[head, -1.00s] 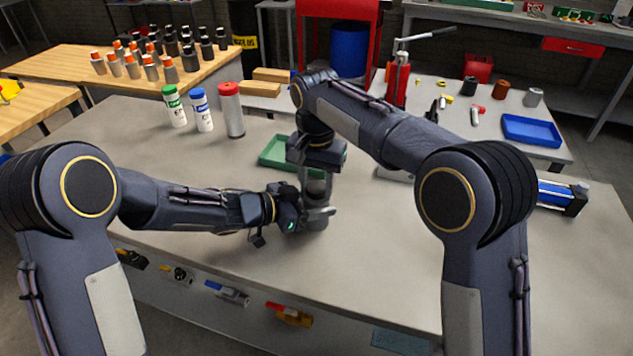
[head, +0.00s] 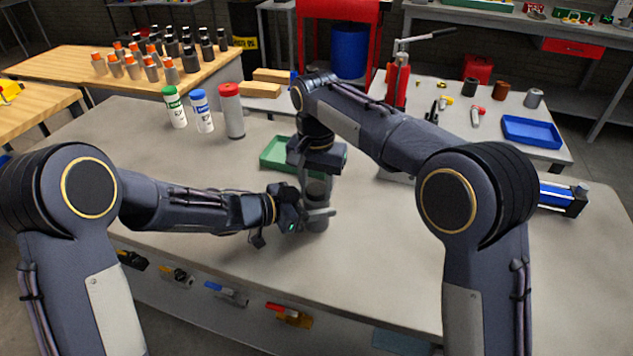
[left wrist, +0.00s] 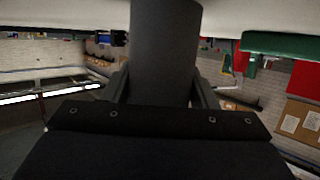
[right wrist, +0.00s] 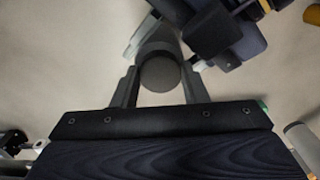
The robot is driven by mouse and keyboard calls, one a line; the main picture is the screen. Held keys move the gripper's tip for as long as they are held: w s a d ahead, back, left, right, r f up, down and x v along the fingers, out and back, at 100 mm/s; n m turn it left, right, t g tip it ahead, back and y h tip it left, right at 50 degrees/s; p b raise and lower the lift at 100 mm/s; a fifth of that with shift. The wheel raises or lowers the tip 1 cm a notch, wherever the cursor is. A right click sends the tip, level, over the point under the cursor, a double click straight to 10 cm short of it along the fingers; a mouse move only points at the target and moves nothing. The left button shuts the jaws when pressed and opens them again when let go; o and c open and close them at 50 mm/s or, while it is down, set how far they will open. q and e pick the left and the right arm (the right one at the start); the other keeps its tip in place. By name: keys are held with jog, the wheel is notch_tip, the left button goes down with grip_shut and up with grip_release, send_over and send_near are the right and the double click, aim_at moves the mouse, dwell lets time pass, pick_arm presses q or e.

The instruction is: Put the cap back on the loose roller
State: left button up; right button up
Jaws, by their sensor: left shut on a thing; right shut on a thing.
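The loose roller (head: 316,225) is a grey cylinder standing upright on the bench. My left gripper (head: 318,212) reaches in from the left and is shut around its side. In the left wrist view the roller (left wrist: 165,50) fills the space between the fingers. My right gripper (head: 317,180) points straight down above the roller. In the right wrist view its fingers are shut on a dark round piece, the cap (right wrist: 160,75), in line with the roller below. The fingers hide the joint, so I cannot tell whether cap and roller touch.
A green tray (head: 272,158) lies just behind the grippers. Green-, blue- and red-topped cylinders (head: 233,115) stand at the back left. A blue cylinder part (head: 556,195) lies at the right.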

jog(key=shift+f, duration=0.4)
jog(key=o, duration=0.9)
jog(key=shift+f, duration=0.1)
jog(key=shift+c, duration=0.2)
jog(key=shift+o, duration=0.8)
jog(key=shift+d+f, duration=0.1)
jog(key=shift+d, duration=0.05)
pick_arm(q)
jog(key=shift+a, duration=0.1)
pick_arm(e)
jog(key=r, duration=0.8)
jog(key=shift+a+r, duration=0.25)
jog(key=shift+r, duration=0.15)
